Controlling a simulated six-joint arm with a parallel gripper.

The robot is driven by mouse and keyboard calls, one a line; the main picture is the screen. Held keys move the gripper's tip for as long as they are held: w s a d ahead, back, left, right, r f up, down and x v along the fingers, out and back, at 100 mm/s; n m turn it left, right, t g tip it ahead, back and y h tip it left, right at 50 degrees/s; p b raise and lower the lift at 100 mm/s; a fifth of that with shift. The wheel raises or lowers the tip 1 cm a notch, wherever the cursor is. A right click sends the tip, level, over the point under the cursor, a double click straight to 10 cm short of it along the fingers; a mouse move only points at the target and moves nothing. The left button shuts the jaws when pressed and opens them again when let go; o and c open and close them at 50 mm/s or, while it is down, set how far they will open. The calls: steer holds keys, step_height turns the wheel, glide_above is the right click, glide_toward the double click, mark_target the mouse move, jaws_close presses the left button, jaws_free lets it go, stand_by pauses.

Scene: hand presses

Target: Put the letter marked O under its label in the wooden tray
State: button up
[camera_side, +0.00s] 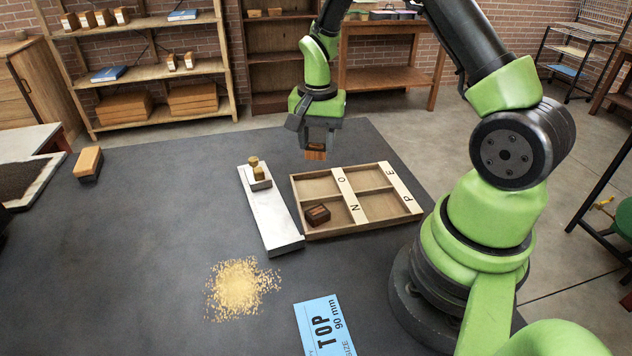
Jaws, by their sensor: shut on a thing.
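My gripper (318,146) is shut on a small brown wooden letter block (316,155). It holds the block above the far left part of the wooden tray (372,226); block and tray look apart. The mark on the held block cannot be read. The tray has several compartments and two pale label strips. The middle strip (350,193) reads O at the far end and N at the near end. The right strip (400,185) reads E and P. A dark reddish-brown block (318,215) lies in the near left compartment, beside N. The far left compartment beside O looks empty.
A pale metal bar (272,215) with a brass-knobbed piece (257,172) lies left of the tray. Yellowish grains (240,288) are heaped in front. A blue card (322,326) lies near the front edge. A wooden-backed brush or block (88,163) sits far left. The table's left middle is clear.

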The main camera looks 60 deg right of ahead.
mark_target(317, 144)
step_height(317, 144, down, 8)
steer(key=shift+f, duration=0.1)
stand_by(0.4)
steer(key=o, duration=0.8)
steer(key=shift+f, duration=0.1)
step_height(317, 144, up, 12)
steer(key=shift+a+r, duration=0.1)
steer(key=shift+r, duration=0.05)
steer(key=s+a+r+n+t, duration=0.25)
steer(key=s+a+r, duration=0.25)
steer(key=r, duration=0.3)
steer(key=s+a+r+n+t, duration=0.2)
steer(key=s+a+r+n, duration=0.2)
steer(key=a+r, duration=0.3)
steer(key=s+n, duration=0.1)
steer(key=s, duration=0.1)
steer(key=s+a+r+n+t+y, duration=0.1)
steer(key=s, duration=0.1)
steer(key=s+a+r+n+t+y, duration=0.1)
steer(key=s, duration=0.2)
steer(key=shift+a+r+t, duration=0.15)
steer(key=shift+t, duration=0.1)
